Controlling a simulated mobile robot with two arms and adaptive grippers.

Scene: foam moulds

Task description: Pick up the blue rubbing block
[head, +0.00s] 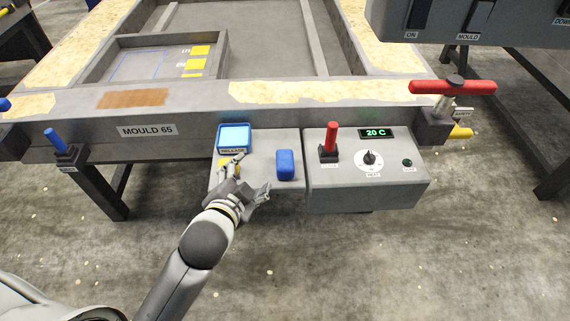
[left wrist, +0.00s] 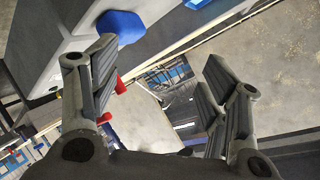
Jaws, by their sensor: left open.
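The blue rubbing block (head: 285,165) stands on a grey shelf (head: 262,143) at the front of the mould. It also shows at the top of the left wrist view (left wrist: 121,26), beyond one finger. My left gripper (head: 252,177) is open and empty, to the left of the block and apart from it. In the left wrist view my gripper's fingers (left wrist: 165,95) are wide apart with nothing between them. My right gripper is not in view.
A blue tray labelled RELEASE (head: 234,138) sits behind my gripper, and a yellow item (head: 226,164) is partly hidden by it. A control box (head: 365,185) with a red lever (head: 331,138) stands right of the block. The mould frame (head: 200,122) rises behind.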

